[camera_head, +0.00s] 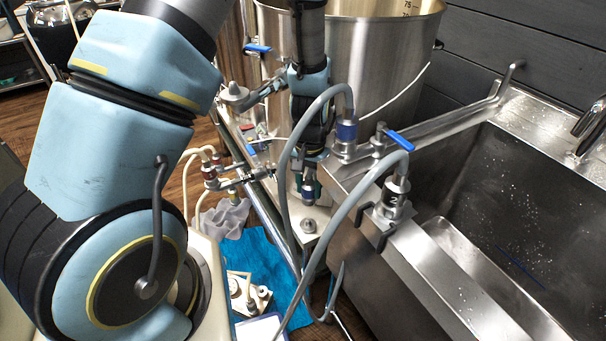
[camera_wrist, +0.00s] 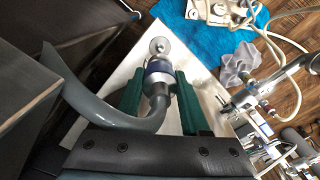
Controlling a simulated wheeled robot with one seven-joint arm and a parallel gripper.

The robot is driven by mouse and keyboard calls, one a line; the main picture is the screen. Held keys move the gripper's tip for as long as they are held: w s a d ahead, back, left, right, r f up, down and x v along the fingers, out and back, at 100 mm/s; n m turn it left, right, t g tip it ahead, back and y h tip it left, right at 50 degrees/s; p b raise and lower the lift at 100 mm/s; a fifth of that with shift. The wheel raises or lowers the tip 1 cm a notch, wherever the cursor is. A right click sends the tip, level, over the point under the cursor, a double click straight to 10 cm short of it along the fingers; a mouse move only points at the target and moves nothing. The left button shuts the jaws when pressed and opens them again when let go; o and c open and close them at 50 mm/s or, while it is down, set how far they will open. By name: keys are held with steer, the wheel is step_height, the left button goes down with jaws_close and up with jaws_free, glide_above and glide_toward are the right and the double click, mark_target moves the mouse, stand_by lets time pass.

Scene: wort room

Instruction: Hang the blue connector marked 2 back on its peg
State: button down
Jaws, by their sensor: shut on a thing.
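My gripper (camera_head: 309,190) is shut on a blue-banded steel connector (camera_wrist: 158,68), between its green fingers. A grey hose (camera_wrist: 110,115) runs from it to the left in the wrist view. No mark is readable on it. In the head view this connector (camera_head: 308,184) is mostly hidden by my gripper. A round steel knob (camera_head: 308,226) on a pale block lies just below it; the wrist view shows the knob (camera_wrist: 158,45) just beyond the connector. I cannot tell whether they touch. Another hose connector, marked 2 (camera_head: 393,199), stands at the sink edge in a dark bracket.
Another blue-banded connector (camera_head: 346,131) with a hose stands at the back of the sink edge. A blue-handled valve (camera_head: 390,138) is beside it. The steel kettle (camera_head: 385,60) is behind my gripper. The sink (camera_head: 500,190) is right.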

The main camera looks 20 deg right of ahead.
steer(key=b, duration=0.6)
glide_above(308, 220)
steer(key=shift+f, duration=3.6)
steer(key=shift+f+b, duration=0.5)
steer(key=shift+f, duration=0.8)
steer(key=shift+c, duration=1.6)
jaws_free()
